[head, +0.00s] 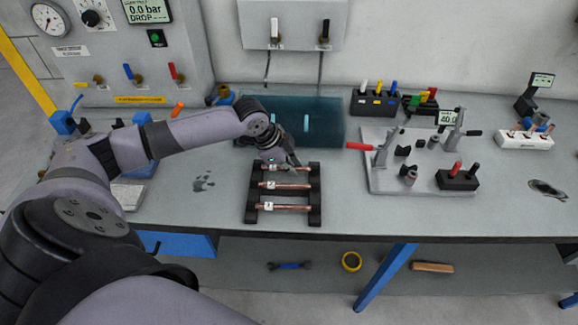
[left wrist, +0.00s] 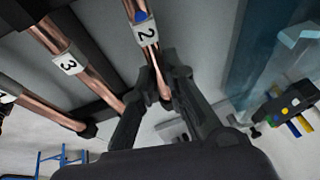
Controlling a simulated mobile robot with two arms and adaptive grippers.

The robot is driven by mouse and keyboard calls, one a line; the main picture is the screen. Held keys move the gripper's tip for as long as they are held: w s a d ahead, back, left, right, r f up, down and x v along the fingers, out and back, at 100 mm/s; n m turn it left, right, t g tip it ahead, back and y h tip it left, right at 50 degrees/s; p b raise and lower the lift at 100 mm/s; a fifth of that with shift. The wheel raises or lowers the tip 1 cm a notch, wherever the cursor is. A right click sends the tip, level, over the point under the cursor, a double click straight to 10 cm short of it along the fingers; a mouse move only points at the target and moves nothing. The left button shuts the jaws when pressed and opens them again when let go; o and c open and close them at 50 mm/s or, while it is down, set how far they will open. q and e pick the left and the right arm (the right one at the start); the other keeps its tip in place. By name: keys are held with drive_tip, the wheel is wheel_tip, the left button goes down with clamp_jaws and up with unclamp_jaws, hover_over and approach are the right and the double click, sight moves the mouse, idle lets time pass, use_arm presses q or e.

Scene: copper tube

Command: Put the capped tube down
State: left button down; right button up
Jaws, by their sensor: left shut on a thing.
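My left gripper (head: 293,164) is at the far end of a black rack (head: 314,201), by the rearmost copper tube (head: 300,169). In the left wrist view the gripper (left wrist: 165,86) is shut on the tube labelled 2 (left wrist: 152,56), close to its end. A small blue patch shows beside that label. Whether this tube rests in the rack or is just above it, I cannot tell. Tube 3 (left wrist: 94,80) and another labelled tube (head: 290,207) lie across the rack, parallel to it. A cap on the held tube is not clearly visible.
A dark teal translucent box (head: 328,122) stands behind the rack. A gauge panel (head: 100,50) stands at the back left. Bare bench lies between rack and plate.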

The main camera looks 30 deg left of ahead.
use_arm(q)
drive_tip(key=shift+r, duration=0.1)
drive_tip(key=shift+r+b, duration=0.3)
drive_tip(key=shift+r, duration=0.05)
wheel_tip(320, 180, up, 20)
drive_tip(key=b, duration=0.2)
drive_tip(key=s+d+f+n+y, duration=0.2)
drive_tip(key=s+d+f+n, duration=0.1)
drive_tip(key=d+n, duration=0.3)
drive_tip(key=s+d+f+n+y, duration=0.3)
drive_tip(key=d+f+n, duration=0.2)
drive_tip(key=d+n, duration=0.1)
drive_tip(key=shift+s+d+n, duration=0.3)
drive_tip(key=shift+s+d, duration=0.05)
drive_tip(key=shift+d, duration=0.1)
drive_tip(key=shift+r, duration=0.1)
